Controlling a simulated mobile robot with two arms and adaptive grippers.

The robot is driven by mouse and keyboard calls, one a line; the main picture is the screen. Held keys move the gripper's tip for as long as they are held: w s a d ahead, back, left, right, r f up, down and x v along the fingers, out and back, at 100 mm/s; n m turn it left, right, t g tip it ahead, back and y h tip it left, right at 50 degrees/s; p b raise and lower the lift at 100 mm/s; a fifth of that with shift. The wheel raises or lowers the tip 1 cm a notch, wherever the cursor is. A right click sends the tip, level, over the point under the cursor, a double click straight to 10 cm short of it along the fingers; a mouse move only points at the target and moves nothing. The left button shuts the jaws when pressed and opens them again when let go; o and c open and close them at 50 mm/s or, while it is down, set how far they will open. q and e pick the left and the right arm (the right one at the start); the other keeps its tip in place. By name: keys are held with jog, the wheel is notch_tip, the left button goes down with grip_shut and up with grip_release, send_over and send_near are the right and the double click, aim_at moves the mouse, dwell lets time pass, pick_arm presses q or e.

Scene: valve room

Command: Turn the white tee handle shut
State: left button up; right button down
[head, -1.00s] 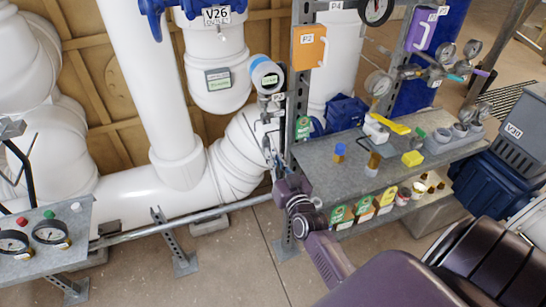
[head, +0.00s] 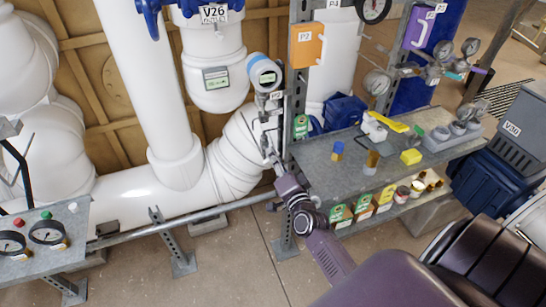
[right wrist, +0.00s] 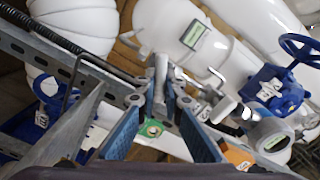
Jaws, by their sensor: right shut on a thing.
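My right gripper (head: 268,150) is at the pipe elbow beside the grey upright post, small and partly hidden in the head view. The white tee handle (head: 261,124) seems to be the pale fitting just above its fingertips, but its shape is hard to make out there. In the right wrist view, the blue-padded fingers of the right gripper (right wrist: 161,98) come together at a pale grey-white bar, which appears to be the tee handle (right wrist: 161,72), and are shut on it. How far the handle is turned cannot be told. My left gripper is not in view.
The grey post (head: 297,90) stands close to the right gripper. Large white pipes (head: 150,90) fill the left. A gauge panel (head: 35,260) is at the lower left. Floor shows between.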

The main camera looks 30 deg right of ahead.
jog(key=m, duration=0.4)
jog(key=m+b, duration=0.1)
jog(key=shift+f+m, duration=0.25)
jog(key=shift+m, duration=0.15)
dwell(0.4)
jog(key=c, duration=2)
grip_release()
jog(key=shift+c, duration=0.2)
jog(key=v, duration=1.2)
